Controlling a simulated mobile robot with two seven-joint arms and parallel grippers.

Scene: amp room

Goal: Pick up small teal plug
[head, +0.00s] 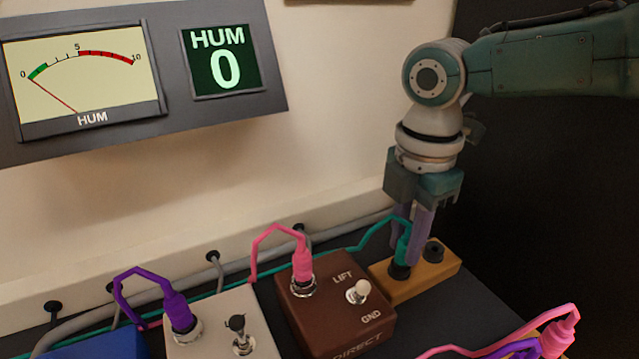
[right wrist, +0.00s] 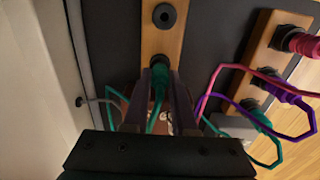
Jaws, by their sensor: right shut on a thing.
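The small teal plug (head: 402,250) stands upright at the left socket of a small wooden block (head: 440,271). A teal cable runs from it to the left. My right gripper (head: 412,258) points down over the block, its purple-grey fingers shut on the teal plug. In the right wrist view the teal plug (right wrist: 158,84) sits between the two fingers, its tip at the socket. I cannot tell how deep it sits. The block's other socket (head: 433,250) is empty. My left gripper is not in view.
A brown box (head: 335,325) with a pink plug (head: 303,264) and a switch stands left of the block. A pale box holds a purple plug (head: 179,312). More pink and purple cables lie at lower right. A HUM display (head: 222,60) reads 0.

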